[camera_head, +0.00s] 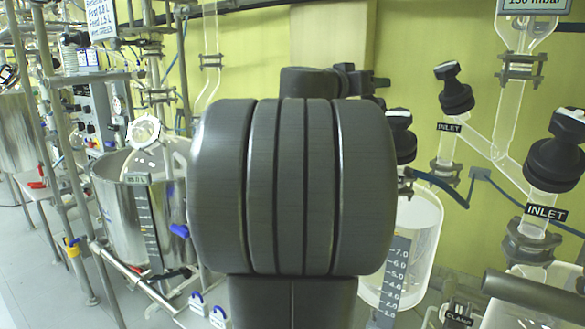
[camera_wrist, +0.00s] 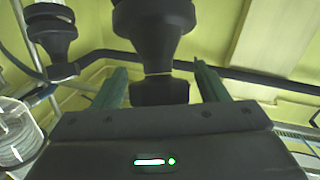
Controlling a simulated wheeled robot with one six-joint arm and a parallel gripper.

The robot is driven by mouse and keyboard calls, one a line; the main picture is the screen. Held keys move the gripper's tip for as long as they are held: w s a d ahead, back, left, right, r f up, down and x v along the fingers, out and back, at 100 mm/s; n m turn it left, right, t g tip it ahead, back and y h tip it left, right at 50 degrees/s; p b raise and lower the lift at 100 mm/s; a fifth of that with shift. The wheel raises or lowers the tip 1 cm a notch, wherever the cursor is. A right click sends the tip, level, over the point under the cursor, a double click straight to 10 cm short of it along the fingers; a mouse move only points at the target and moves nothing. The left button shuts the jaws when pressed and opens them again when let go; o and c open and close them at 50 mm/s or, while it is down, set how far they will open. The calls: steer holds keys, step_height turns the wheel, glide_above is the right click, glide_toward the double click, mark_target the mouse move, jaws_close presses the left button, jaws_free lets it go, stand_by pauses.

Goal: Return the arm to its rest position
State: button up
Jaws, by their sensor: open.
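My gripper (camera_wrist: 160,70) shows in the wrist view with its two dark green fingers spread apart. A black cap or knob with a neck (camera_wrist: 155,22) appears in the gap between the fingers. I cannot tell whether it stands between them or beyond them; no finger visibly touches it. In the head view my own dark arm fills the middle, folded upright close to the camera. It hides much of the glassware behind it, and the gripper's fingers cannot be made out there.
Black-capped glass inlets (camera_head: 456,95) and (camera_head: 555,160) stand at the right, with a graduated glass vessel (camera_head: 418,235) close behind my arm. A steel vessel (camera_head: 120,215) and metal pipe frames stand at the left. A second black cap (camera_wrist: 48,25) is at the wrist view's upper left.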

steer(key=m+h+p, duration=0.1)
steer(key=m+g+h+p, duration=0.1)
steer(key=shift+r+m+g, duration=0.3)
steer(key=m+g+h+p, duration=0.1)
steer(key=m+g+p, duration=0.1)
steer(key=p, duration=0.2)
steer(key=shift+s+d+m+p, duration=0.15)
steer(key=shift+m+p, duration=0.15)
steer(key=shift+m, duration=0.1)
steer(key=v, duration=0.1)
steer(key=b+v, duration=0.2)
steer(key=v, duration=0.1)
steer(key=shift+f, duration=0.35)
steer(key=shift+s+a+b, duration=0.35)
steer(key=shift+a, duration=0.3)
